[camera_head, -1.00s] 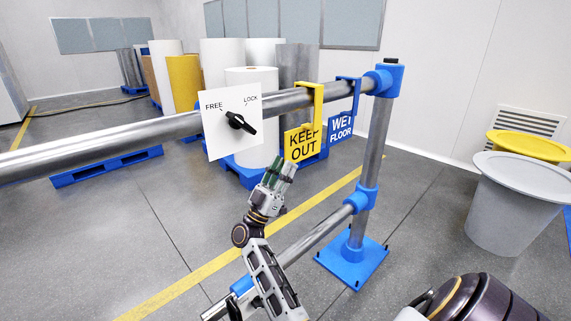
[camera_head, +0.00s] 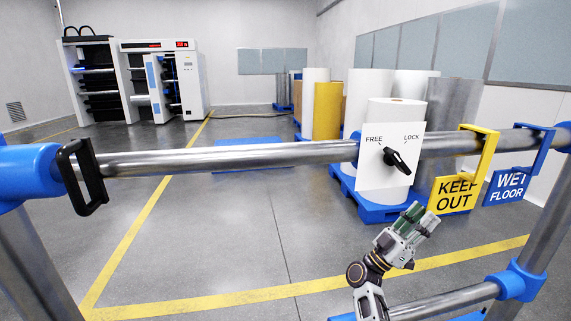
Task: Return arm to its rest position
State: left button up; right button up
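My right gripper (camera_head: 422,218) is low in the right half of the head view, in front of the rail and below the white FREE/LOCK panel (camera_head: 375,178). Its fingers point up and to the right, and nothing shows held in them. From this angle I cannot tell whether they are open or shut. It appears apart from the panel and from the yellow KEEP OUT sign (camera_head: 456,194). The panel's black knob (camera_head: 397,160) lies slanted from upper left to lower right. My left gripper is not in view.
A steel rail (camera_head: 240,157) crosses the view, with a black handle (camera_head: 83,177) at its left. A blue WET FLOOR sign (camera_head: 508,187) hangs at the right. A lower rail (camera_head: 445,300) runs near my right arm. Large rolls (camera_head: 327,110) and a cabinet (camera_head: 165,85) stand behind.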

aim_at(435, 203)
jog(key=shift+x, duration=2.7)
jog(key=shift+a, duration=0.1)
